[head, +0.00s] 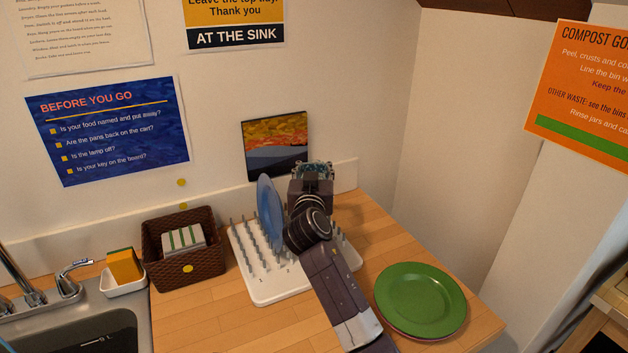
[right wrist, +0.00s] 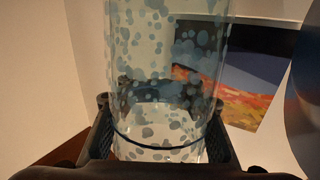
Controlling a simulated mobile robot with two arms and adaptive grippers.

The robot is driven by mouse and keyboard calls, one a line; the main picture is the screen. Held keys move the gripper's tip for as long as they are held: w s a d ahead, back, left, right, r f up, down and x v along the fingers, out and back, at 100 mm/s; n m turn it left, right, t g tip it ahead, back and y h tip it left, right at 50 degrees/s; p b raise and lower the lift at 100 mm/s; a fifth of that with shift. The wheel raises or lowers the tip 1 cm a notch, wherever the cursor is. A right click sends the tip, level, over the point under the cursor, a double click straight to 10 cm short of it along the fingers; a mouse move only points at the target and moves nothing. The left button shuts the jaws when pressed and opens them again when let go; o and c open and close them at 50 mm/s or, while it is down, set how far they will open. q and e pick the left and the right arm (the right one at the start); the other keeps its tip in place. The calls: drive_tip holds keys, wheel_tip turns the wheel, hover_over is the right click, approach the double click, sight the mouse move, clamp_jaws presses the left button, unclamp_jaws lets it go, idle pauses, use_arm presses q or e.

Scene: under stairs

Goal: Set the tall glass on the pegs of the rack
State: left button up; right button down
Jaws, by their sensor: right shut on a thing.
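My right gripper (head: 312,170) is over the far right part of the white peg rack (head: 268,292), with my arm covering much of that side. In the right wrist view its fingers (right wrist: 160,140) are shut on a clear tall glass (right wrist: 165,60) with blue-grey spots, one finger on each side. In the head view only a small spotted part of the glass (head: 316,166) shows past the gripper. Whether the glass touches the pegs is hidden. My left gripper is not in view.
A blue plate (head: 268,205) stands in the rack, close left of my right gripper. A green plate (head: 420,298) lies right of the rack. A brown basket (head: 183,272) and the sink (head: 105,325) are left. A small painting (head: 275,145) is behind.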

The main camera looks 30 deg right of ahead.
drive_tip(key=shift+f, duration=2.35)
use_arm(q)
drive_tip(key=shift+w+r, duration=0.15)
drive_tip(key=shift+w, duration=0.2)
use_arm(e)
drive_tip(key=shift+f, duration=0.1)
drive_tip(key=c, duration=1.1)
unclamp_jaws()
drive_tip(key=shift+c, duration=0.2)
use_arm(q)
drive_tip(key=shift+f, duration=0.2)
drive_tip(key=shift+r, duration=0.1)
